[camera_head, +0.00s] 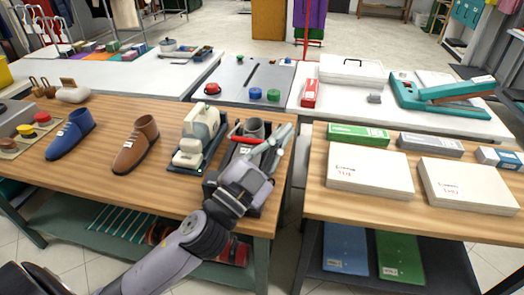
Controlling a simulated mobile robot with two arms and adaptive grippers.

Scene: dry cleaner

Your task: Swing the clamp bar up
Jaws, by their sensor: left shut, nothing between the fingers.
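A dark fixture (213,178) stands near the right edge of the left wooden table, with a grey cylinder (254,128) at its back. A red bar (246,139), which looks like the clamp bar, runs across the fixture just in front of the cylinder. My left gripper (280,137) is shut and empty, over the right side of the fixture at the right end of the bar. I cannot tell whether its fingers touch the bar. My left wrist hides much of the fixture's front and right. My right gripper is not in view.
A brown shoe (136,145) and a blue shoe (71,134) are further left. A gap separates this table from the right one, which holds white boxes (370,171). A grey table (246,76) is behind.

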